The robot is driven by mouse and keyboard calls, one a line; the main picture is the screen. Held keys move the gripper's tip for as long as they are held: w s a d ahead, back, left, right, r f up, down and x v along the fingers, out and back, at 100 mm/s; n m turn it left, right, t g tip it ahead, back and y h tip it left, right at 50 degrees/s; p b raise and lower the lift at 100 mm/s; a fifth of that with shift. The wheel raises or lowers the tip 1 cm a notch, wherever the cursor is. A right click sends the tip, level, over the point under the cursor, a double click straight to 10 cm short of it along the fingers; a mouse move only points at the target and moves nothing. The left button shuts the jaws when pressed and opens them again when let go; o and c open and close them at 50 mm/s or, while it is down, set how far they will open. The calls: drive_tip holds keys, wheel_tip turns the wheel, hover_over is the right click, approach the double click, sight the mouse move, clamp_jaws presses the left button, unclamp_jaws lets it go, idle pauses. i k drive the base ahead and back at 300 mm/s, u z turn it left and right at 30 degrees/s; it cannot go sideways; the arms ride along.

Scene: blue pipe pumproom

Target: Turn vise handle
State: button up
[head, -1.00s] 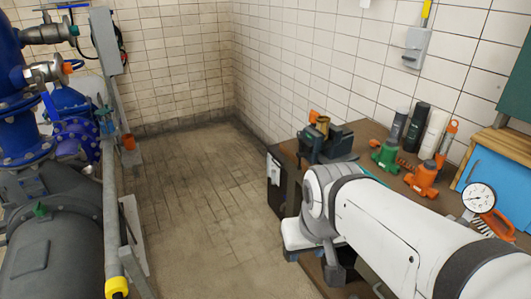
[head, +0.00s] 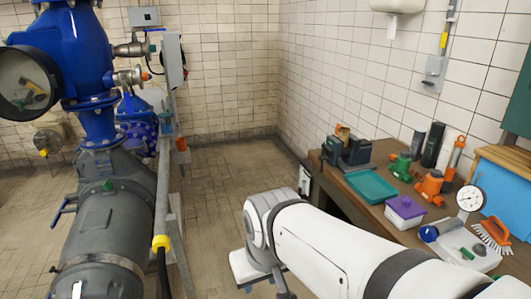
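A dark grey-green bench vise (head: 355,151) stands at the far left end of the brown workbench (head: 372,207). An orange-brown piece (head: 343,133) shows at its top. I cannot make out the vise handle or how it is turned at this size. My white arm reaches in from the lower right and bends downward near the bottom middle, in front of and left of the bench.
The bench holds a teal tray (head: 371,186), a purple-lidded box (head: 405,211), orange and green tools, a dial gauge (head: 470,198) and a brush (head: 492,235). Blue valves and grey pipe (head: 105,225) with a railing (head: 163,185) stand at left. Clear floor (head: 225,165) lies between.

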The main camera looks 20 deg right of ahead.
sight(323, 157)
drive_tip(key=u, duration=0.15)
drive_tip(key=i, duration=1.3)
drive_tip(key=z, duration=0.45)
drive_tip(key=i, duration=0.7)
drive_tip(key=z, duration=0.5)
drive_tip(key=k, duration=0.9)
drive_tip(key=z, duration=0.2)
drive_tip(key=i, duration=0.9)
drive_tip(key=u, duration=0.05)
